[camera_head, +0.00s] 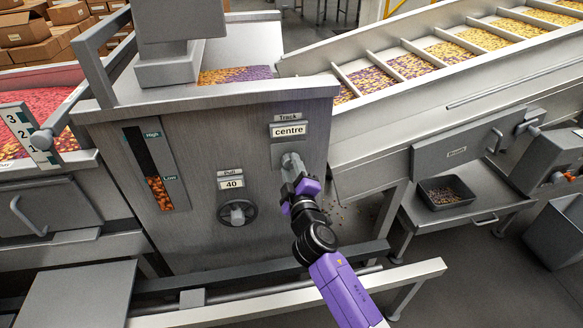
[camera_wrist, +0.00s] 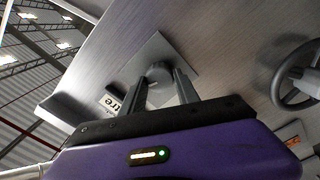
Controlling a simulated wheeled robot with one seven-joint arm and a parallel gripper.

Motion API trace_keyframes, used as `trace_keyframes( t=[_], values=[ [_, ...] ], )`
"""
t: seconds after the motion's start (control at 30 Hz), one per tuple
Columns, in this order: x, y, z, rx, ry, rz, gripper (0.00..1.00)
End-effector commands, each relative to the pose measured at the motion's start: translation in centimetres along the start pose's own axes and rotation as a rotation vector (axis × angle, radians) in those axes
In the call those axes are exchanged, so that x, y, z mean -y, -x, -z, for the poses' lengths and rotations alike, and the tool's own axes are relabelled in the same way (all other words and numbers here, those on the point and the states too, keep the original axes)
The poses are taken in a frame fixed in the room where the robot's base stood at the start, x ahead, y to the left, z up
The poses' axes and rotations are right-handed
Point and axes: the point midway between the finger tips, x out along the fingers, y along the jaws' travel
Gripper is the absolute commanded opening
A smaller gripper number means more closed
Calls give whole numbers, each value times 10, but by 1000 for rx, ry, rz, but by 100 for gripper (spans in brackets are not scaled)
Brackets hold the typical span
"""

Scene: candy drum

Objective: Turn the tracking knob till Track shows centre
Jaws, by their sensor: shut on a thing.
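The Track display (camera_head: 289,130) on the steel panel reads "centre". The grey tracking knob (camera_head: 291,160) sits just below it, partly hidden by my gripper. My gripper (camera_head: 295,176) reaches up to the panel from below, with its purple arm behind it. In the wrist view, the two dark fingers of my gripper (camera_wrist: 169,88) are closed on the round knob (camera_wrist: 159,73), which stands on a square plate. The Track display (camera_wrist: 125,97) also shows there, tilted and partly cut off by a finger, with "tre" legible.
A handwheel (camera_head: 237,212) under a display (camera_head: 231,184) reading 40 is left of the knob. A High/Low level window (camera_head: 155,165) is farther left. A rail (camera_head: 290,290) runs below the panel. A sloped conveyor (camera_head: 430,75) and a dark tray (camera_head: 446,192) are to the right.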

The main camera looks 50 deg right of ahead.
Motion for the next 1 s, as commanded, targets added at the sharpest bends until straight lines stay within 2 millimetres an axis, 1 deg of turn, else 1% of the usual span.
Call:
trace_keyframes(
  t=[0.5,0.53,0.6,0.63,0.9,1.0],
  values=[
    [1,1,0,-1,17,2,0],
    [1,1,0,-1,17,2,43],
    [1,0,0,-1,17,2,57],
    [1,0,0,-1,17,2,59],
    [1,0,0,0,16,1,59],
    [2,5,0,-1,17,1,59]
  ],
)
